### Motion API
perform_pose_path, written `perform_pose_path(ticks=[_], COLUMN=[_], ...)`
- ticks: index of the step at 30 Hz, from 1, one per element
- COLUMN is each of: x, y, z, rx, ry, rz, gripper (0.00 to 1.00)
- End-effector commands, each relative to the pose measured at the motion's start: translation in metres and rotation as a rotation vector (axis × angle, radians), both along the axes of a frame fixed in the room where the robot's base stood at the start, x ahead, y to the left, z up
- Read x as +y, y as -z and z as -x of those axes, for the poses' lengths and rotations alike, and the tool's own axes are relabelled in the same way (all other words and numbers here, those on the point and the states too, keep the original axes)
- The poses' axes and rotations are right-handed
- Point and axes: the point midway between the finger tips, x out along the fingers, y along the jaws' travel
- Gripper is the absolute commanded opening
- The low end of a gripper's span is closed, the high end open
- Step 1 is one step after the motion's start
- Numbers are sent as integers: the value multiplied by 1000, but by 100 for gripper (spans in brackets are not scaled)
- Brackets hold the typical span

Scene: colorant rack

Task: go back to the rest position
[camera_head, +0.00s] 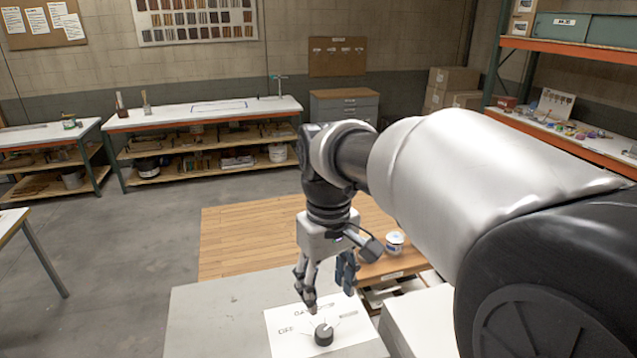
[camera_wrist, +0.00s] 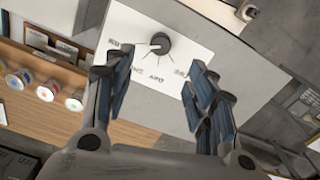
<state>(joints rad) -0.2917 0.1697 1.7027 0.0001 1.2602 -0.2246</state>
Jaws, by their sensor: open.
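My gripper (camera_head: 328,281) hangs from the arm over the grey panel (camera_head: 215,330), fingers pointing down. In the wrist view my gripper (camera_wrist: 157,92) has its two blue-padded fingers spread apart with nothing between them. A black knob (camera_head: 323,334) sits on a white printed plate (camera_head: 285,343) on the panel, just below the fingertips in the head view. The wrist view shows the knob (camera_wrist: 159,42) beyond the fingertips, apart from them, with its white plate (camera_wrist: 190,45) around it. I cannot make out all the labels.
A wooden surface (camera_head: 240,240) lies behind the panel, with a white round container (camera_head: 394,241) at its right. Workbenches (camera_head: 200,112) stand along the back wall. An orange-beamed shelf (camera_head: 570,47) is at the right. Grey floor (camera_head: 120,260) is clear at the left.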

Motion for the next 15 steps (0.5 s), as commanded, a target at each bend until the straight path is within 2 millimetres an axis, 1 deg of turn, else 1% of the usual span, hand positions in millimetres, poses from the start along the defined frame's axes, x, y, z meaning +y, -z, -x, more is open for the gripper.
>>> perform_pose_path(ticks=[2, 5, 8, 9, 11, 12, 14, 15], x=[-11, -32, -57, -66, -79, -86, -96, -102], y=[10, 28, 55, 67, 87, 101, 123, 138], z=[10, 34, 66, 79, 100, 113, 131, 143], rx=[-24, -70, -133, -158, -196, -222, -259, -282], ry=[31, 93, 176, 210, 261, 293, 342, 371], rz=[-7, -20, -38, -44, -55, -61, -71, -76], gripper=[51, 51, 51, 51, 51, 51, 51, 51])
